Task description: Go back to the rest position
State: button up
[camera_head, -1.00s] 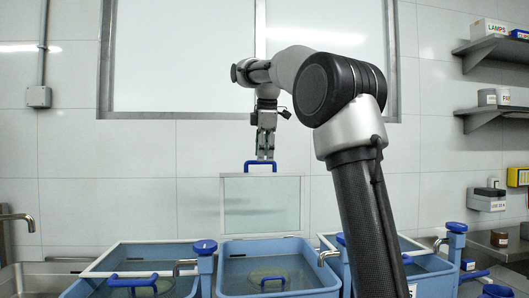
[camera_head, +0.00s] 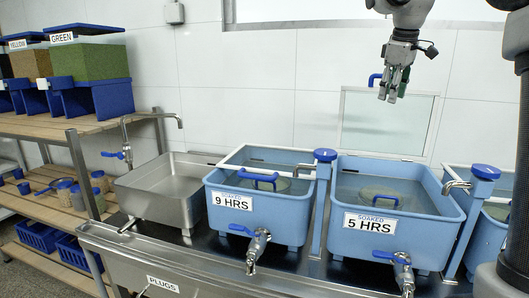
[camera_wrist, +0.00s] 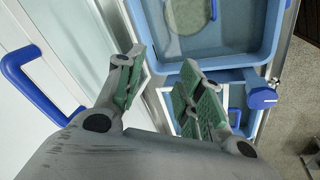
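My gripper (camera_head: 393,92) hangs fingers-down at the upper right of the head view, with nothing held. In the wrist view my gripper (camera_wrist: 160,72) has its green-padded fingers spread with an empty gap between them. A glass lid (camera_head: 387,122) stands upright behind the tank labelled 5 HRS. Its blue handle (camera_head: 375,80) is just left of my gripper in the head view. In the wrist view the handle (camera_wrist: 38,85) lies left of the fingers, outside the gap.
The tank labelled 5 HRS (camera_head: 393,232) is open below my gripper. The tank labelled 9 HRS (camera_head: 262,217) is to its left, covered by a lid. A steel sink (camera_head: 165,192) and a wooden shelf (camera_head: 95,124) stand further left. A wall window is behind.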

jog(key=s+f+m, duration=0.2)
jog(key=s+f, duration=0.3)
jog(key=s, duration=0.6)
jog(key=s+f+m, duration=0.3)
jog(key=s+f, duration=0.3)
jog(key=s, duration=0.5)
jog(key=s+a+f+m+t, duration=0.1)
jog(key=s+f, duration=0.4)
jog(key=s, duration=0.6)
jog(key=shift+s+f+m+y, duration=0.25)
jog(key=shift+f+m+y, duration=0.15)
jog(key=shift+m, duration=0.5)
jog(key=shift+a, duration=0.1)
